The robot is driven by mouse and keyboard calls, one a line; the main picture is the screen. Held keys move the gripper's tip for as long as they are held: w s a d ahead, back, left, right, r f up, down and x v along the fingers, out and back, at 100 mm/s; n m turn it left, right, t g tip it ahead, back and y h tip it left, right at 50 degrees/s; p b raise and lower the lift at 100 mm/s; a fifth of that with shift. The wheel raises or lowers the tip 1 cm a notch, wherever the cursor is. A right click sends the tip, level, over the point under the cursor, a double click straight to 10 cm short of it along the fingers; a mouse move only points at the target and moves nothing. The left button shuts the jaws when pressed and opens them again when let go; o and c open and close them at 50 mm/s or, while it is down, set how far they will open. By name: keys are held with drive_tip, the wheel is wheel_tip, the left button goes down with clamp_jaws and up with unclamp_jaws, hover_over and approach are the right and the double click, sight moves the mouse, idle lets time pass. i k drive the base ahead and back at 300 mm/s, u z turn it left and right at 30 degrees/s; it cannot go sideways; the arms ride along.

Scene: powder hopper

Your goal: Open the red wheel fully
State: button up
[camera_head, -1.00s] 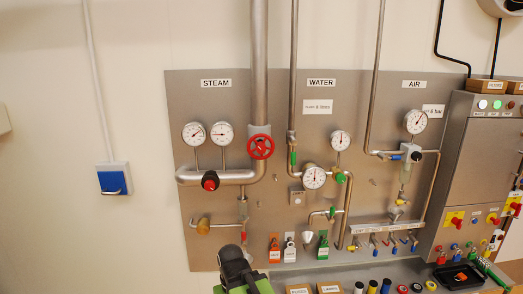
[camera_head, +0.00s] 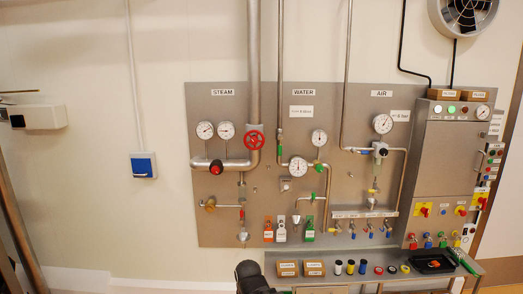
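The red wheel (camera_head: 254,140) is a small spoked handwheel on the thick vertical steam pipe (camera_head: 254,70), under the STEAM label (camera_head: 223,92). It stands out in front of the steel wall panel (camera_head: 330,110), and nothing covers it. How far it is turned cannot be told. A dark part of my arm (camera_head: 252,276) shows at the bottom edge, well below the wheel and apart from it. My gripper itself is not in view.
Gauges (camera_head: 205,130) and a pipe with a red-black knob (camera_head: 216,167) lie left of the wheel. A bench (camera_head: 320,277) with boxes and spools juts out below the panel. A cabinet (camera_head: 447,160) stands at right. The wall left of the panel is mostly clear.

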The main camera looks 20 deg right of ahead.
sight(254, 141)
drive_tip(key=u, duration=0.4)
drive_tip(key=i, duration=0.4)
drive_tip(key=u, duration=0.7)
drive_tip(key=i, duration=1.5)
drive_tip(key=z, duration=0.05)
